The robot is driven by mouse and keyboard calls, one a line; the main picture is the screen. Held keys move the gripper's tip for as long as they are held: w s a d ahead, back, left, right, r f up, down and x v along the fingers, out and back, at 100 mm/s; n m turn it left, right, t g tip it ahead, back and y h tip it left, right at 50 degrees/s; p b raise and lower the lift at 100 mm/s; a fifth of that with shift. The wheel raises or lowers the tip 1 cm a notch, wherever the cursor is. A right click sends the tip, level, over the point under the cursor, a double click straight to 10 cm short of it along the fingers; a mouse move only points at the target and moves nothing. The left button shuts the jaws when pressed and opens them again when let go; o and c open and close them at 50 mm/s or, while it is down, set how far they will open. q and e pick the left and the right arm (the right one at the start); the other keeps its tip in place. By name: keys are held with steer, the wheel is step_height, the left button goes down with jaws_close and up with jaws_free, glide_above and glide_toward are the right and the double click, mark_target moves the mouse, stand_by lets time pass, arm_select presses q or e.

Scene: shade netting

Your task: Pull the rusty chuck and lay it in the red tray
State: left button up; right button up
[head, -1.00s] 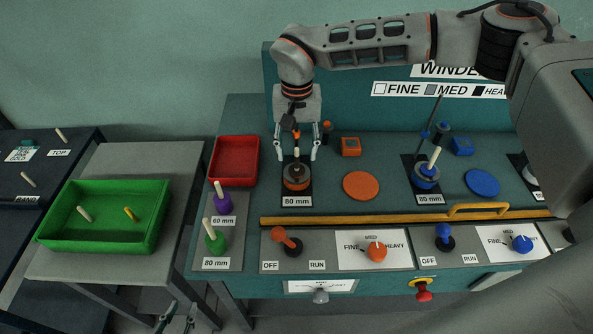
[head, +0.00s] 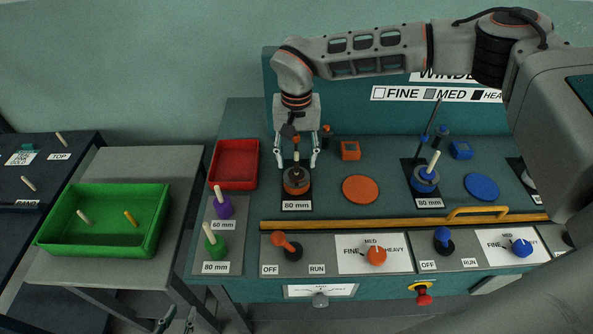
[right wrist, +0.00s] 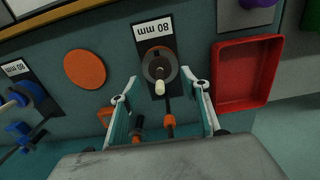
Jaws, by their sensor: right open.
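The rusty chuck (head: 297,182) is a dark brown round piece with a cream peg, seated on the orange station above an "80 mm" label. It also shows in the right wrist view (right wrist: 158,68). My right gripper (head: 296,164) is open and pointing down, its fingers above and behind the chuck, one to each side of the peg. In the right wrist view its fingertips (right wrist: 165,86) are apart with nothing between them gripped. The red tray (head: 234,184) is empty, left of the chuck. My left gripper (head: 177,318) is open and empty at the bottom edge.
Purple (head: 222,207) and green (head: 214,246) pegged chucks stand in front of the red tray. A blue station (head: 426,180) with its own chuck is to the right. A yellow rail (head: 400,219) runs in front. A green tray (head: 105,240) holds two pegs.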

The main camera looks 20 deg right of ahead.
jaws_close()
steer(key=shift+r+p, duration=0.8)
steer(key=shift+r, duration=0.1)
steer(key=shift+r+p, duration=0.9)
steer(key=shift+r, duration=0.25)
steer(key=shift+r+p, duration=1.15)
steer(key=shift+r, duration=0.2)
steer(key=shift+r, duration=0.1)
steer(key=shift+r+p, duration=0.3)
steer(key=shift+r, duration=1.6)
